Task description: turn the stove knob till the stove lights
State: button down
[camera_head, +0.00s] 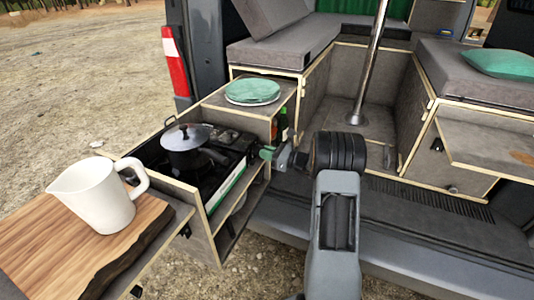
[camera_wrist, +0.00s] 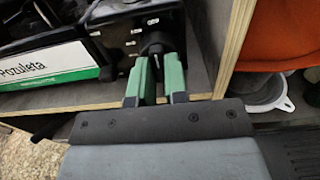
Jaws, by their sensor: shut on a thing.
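The stove (camera_head: 218,166) sits in a pulled-out drawer at the van's tailgate, with a dark lidded pot (camera_head: 184,140) on it. In the wrist view the stove's front panel (camera_wrist: 112,34) shows white marks around a black knob (camera_wrist: 155,46). My gripper (camera_wrist: 158,62) has its two green fingers on either side of the knob and is shut on it; the fingers hide part of the knob. In the head view my gripper (camera_head: 268,152) reaches the stove's right side, and the knob is hidden there. No flame is visible; the pot hides much of the burner area.
A white pitcher (camera_head: 97,194) stands on a wooden board (camera_head: 40,245) at the left. Green plates (camera_head: 252,90) lie on the shelf behind the stove, with bottles (camera_head: 283,122) beside my gripper. A wooden panel edge (camera_wrist: 236,45) stands close right of the knob.

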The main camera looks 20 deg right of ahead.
jog(key=shift+f+b, duration=0.15)
jog(key=shift+b, duration=0.35)
jog(key=shift+w+r+n+b, duration=0.1)
jog(key=shift+r+n+b, duration=0.05)
jog(key=shift+n+b, duration=6.55)
jog(key=shift+r+n+b, duration=0.1)
jog(key=shift+n+b, duration=5.2)
jog(key=shift+b, duration=2.75)
jog(key=c, duration=1.1)
grip_release()
jog(key=shift+d, duration=0.1)
jog(key=shift+c, duration=0.2)
